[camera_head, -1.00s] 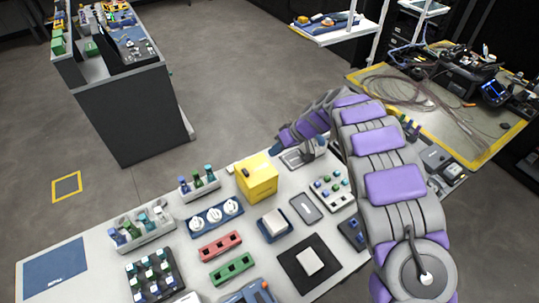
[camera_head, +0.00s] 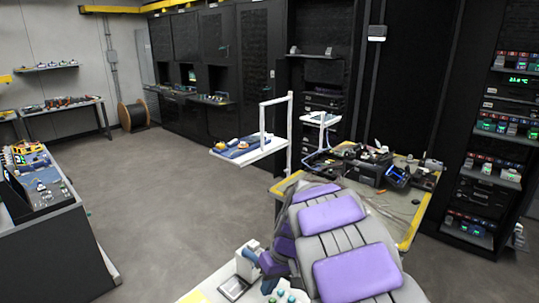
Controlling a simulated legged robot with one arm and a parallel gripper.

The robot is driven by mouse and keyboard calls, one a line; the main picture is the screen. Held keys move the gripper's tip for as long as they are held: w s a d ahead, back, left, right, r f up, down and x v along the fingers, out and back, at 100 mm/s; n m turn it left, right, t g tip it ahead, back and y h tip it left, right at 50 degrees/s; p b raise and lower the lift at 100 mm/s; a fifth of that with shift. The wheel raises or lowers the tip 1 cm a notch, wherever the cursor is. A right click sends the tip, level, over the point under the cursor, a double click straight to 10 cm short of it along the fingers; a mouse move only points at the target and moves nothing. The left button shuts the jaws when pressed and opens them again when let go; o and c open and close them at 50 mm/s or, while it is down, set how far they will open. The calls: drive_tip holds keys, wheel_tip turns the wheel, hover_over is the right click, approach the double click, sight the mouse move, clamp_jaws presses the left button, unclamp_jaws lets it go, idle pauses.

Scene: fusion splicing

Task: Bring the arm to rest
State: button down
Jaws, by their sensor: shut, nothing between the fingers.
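My arm, grey with purple pads, comes up from the lower right and folds over the near workbench (camera_head: 205,289). My gripper is shut and holds nothing. The arm hides part of the bench, and I cannot tell whether the gripper touches the device.
A yellow-edged table (camera_head: 412,226) with dark equipment and cables stands behind the arm. A white shelf (camera_head: 247,152) hangs at the middle. A grey counter (camera_head: 50,240) stands left. Black racks (camera_head: 480,160) line the back and right. Grey floor (camera_head: 165,195) is open between.

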drive_tip(key=s+d+r+m+h, duration=0.1)
drive_tip(key=s+d+r+m, duration=0.2)
drive_tip(key=s, duration=0.4)
drive_tip(key=s+d+r+h, duration=0.1)
drive_tip(key=s+d+r, duration=0.2)
drive_tip(key=s+d, duration=0.35)
drive_tip(key=s+d+m, duration=0.1)
drive_tip(key=s+d, duration=0.1)
drive_tip(key=s, duration=0.8)
drive_tip(key=s+d+m+g+h, duration=0.1)
drive_tip(key=s+d+m, duration=0.1)
drive_tip(key=s, duration=0.9)
drive_tip(key=shift+s+d+f+h, duration=0.15)
drive_tip(key=shift+d+f+h, duration=0.15)
drive_tip(key=shift+d, duration=0.35)
drive_tip(key=shift+a, duration=0.15)
